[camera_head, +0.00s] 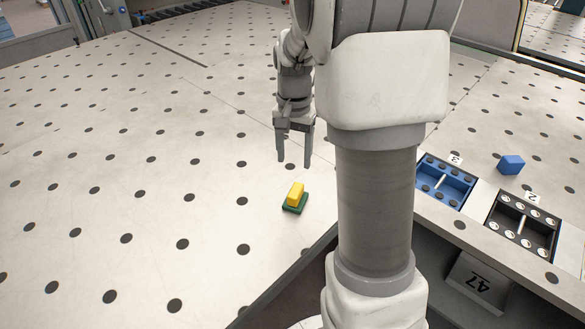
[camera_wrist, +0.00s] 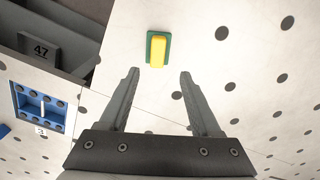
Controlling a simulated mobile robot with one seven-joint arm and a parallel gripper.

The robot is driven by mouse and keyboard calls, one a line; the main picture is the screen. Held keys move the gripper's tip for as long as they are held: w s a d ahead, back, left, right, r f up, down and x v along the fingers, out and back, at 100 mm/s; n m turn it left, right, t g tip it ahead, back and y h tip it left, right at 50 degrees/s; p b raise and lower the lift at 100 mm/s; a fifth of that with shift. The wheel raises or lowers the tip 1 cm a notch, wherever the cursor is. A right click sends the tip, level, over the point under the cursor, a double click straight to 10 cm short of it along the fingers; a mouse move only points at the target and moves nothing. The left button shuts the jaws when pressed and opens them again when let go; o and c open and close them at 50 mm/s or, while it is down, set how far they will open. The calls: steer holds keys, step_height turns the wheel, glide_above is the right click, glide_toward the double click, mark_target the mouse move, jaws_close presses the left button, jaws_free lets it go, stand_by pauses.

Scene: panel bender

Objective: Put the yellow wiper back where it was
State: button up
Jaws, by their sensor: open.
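The yellow wiper (camera_head: 295,193) lies on the perforated white table, with a green base under its yellow block. In the wrist view the yellow wiper (camera_wrist: 157,50) shows beyond my fingertips, roughly midway between them. My gripper (camera_head: 294,160) is open and empty, above the table and a little behind the wiper in the head view. In the wrist view my gripper (camera_wrist: 158,74) has its two fingers spread apart. It does not touch the wiper.
Right of my arm are a blue tray (camera_head: 459,179) marked 3, a black tray (camera_head: 548,229) marked 2, and a blue block (camera_head: 511,165). A sign marked 47 (camera_head: 478,283) sits below the table edge. The table left of the wiper is clear.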

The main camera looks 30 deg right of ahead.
steer(key=s+a+r+n+t, duration=0.2)
steer(key=s+a+r+n, duration=0.2)
steer(key=s, duration=0.5)
steer(key=s+a+r+n+t, duration=0.3)
steer(key=s+a+r+n, duration=0.2)
steer(key=s+a+r, duration=0.2)
steer(key=s+a, duration=0.1)
steer(key=s, duration=0.1)
steer(key=shift+s+a+r+t, duration=0.2)
steer(key=shift+s+r+t, duration=0.05)
steer(key=shift+s+t, duration=0.1)
steer(key=shift+c, duration=1.1)
